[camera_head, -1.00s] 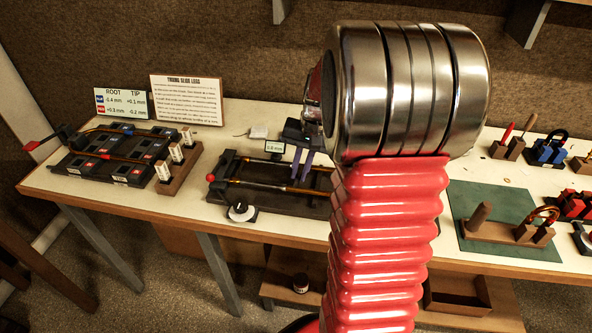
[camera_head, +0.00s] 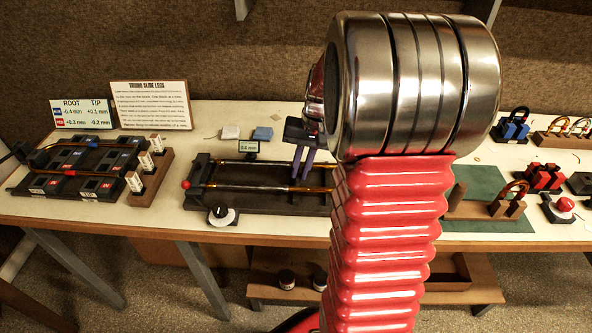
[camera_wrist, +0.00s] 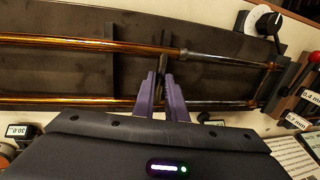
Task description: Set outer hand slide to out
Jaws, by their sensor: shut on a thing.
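The outer hand slide (camera_wrist: 70,43) is a pair of brass tubes lying along a dark fixture (camera_head: 230,203). Paler silvery inner tubes (camera_wrist: 225,58) show from its end toward the dial side in the wrist view. My gripper (camera_wrist: 164,78) has purple fingers and reaches down between the tubes. It is shut on what looks like the slide's thin cross brace (camera_wrist: 163,55). In the head view the purple fingers (camera_head: 302,166) come down at the slide, and my arm hides the fixture's right part.
A white dial (camera_head: 221,215) stands before the fixture, and a small display (camera_head: 248,147) sits behind it. A dark tray with tubes (camera_head: 75,165) and a wooden block with white tags (camera_head: 150,175) lie left. A green mat (camera_head: 475,190) lies right.

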